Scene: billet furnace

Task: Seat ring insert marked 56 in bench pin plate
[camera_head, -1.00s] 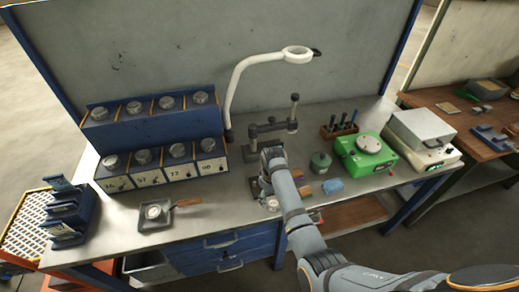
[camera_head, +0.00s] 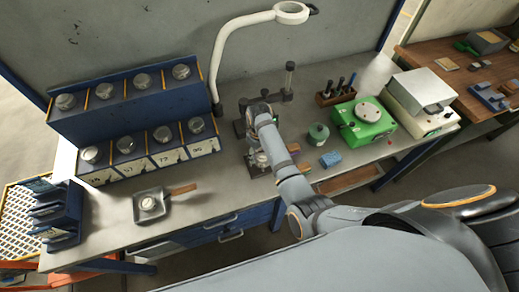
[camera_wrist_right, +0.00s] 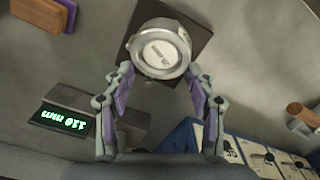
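My right gripper (camera_wrist_right: 160,70) points down at a round silver ring insert (camera_wrist_right: 160,52) with a pale marked face. Its two fingertips are at opposite sides of the ring, which fills the gap between them. The marking is too small to read. Behind the ring is a dark square plate (camera_wrist_right: 197,35); whether the ring rests on it or is just above it is unclear. In the head view the ring (camera_head: 260,159) and plate (camera_head: 257,172) show below my right wrist. Another silver ring (camera_head: 148,203) lies in a grey pan (camera_head: 143,216). My left gripper is not in view.
A blue rack (camera_head: 115,120) of silver inserts in numbered slots stands to the left. A lamp arm (camera_head: 219,60) and dark fixture (camera_head: 274,97) stand behind. A green device (camera_head: 366,132), jar (camera_head: 318,134) and blue block (camera_head: 330,159) are to the right. The bench around the pan is fairly clear.

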